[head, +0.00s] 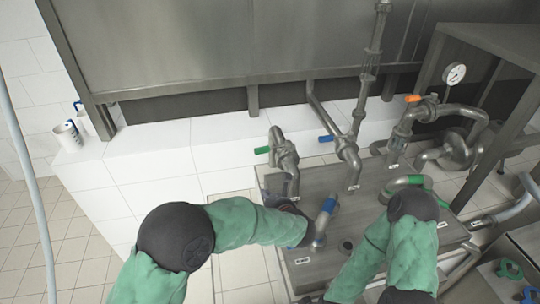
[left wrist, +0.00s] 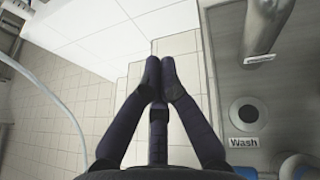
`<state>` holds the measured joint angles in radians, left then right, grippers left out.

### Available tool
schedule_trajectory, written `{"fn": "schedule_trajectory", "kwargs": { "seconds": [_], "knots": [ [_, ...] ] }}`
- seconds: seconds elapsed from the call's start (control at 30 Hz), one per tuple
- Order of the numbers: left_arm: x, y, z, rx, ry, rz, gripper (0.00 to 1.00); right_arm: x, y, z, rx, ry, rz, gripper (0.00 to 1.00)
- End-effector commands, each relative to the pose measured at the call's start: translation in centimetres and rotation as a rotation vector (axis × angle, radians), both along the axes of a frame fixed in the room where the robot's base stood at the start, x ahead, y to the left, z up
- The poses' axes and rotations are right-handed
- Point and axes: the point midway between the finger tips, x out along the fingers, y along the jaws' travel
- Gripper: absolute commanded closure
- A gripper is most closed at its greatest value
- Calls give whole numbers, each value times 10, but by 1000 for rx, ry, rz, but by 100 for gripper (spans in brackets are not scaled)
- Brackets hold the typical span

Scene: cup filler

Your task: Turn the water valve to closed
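Several lever valves show in the head view, and I cannot read their labels well enough to tell which is the water one. One pipe has a green lever (head: 262,150), one a blue lever (head: 326,138) and one an orange lever (head: 412,98). All three levers stick out to the left. My left gripper (left wrist: 160,68) is shut and empty in the left wrist view, fingertips together over floor and wall tiles beside the counter edge. It touches no valve there. My right gripper is not in view.
The metal counter (head: 325,178) carries pipes and a drain hole, marked "Wash" (left wrist: 244,142) in the left wrist view. A gauge (head: 454,74) and pump are at the right. Mugs (head: 68,134) sit on the white ledge.

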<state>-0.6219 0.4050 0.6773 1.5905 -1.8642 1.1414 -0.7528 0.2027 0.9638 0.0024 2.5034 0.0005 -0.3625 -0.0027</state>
Motion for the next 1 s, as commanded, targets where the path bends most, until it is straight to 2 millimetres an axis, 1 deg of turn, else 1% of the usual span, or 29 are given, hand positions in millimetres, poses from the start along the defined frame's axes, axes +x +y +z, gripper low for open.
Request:
{"fn": "schedule_trajectory", "kwargs": {
  "seconds": [0.03, 0.1, 0.2, 0.23, 0.37, 0.47, 0.8, 1.0],
  "knots": [
    [4, -11, 23, 38, -61, -31, 100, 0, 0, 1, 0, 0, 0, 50],
    [8, -21, 46, 78, -125, -57, 100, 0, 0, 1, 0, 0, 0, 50],
    [10, -27, 63, 108, -172, -75, 100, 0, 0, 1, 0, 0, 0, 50],
    [11, -28, 66, 112, -180, -77, 100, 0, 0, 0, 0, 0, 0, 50],
    [20, -26, 65, 116, -186, -78, 100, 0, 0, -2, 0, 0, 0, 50],
    [33, -21, 61, 115, -184, -76, 100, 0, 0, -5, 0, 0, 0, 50],
    [91, -1, 47, 113, -182, -75, 100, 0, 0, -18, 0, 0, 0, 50],
    [121, 9, 42, 113, -182, -76, 100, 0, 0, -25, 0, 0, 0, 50]
  ]
}}
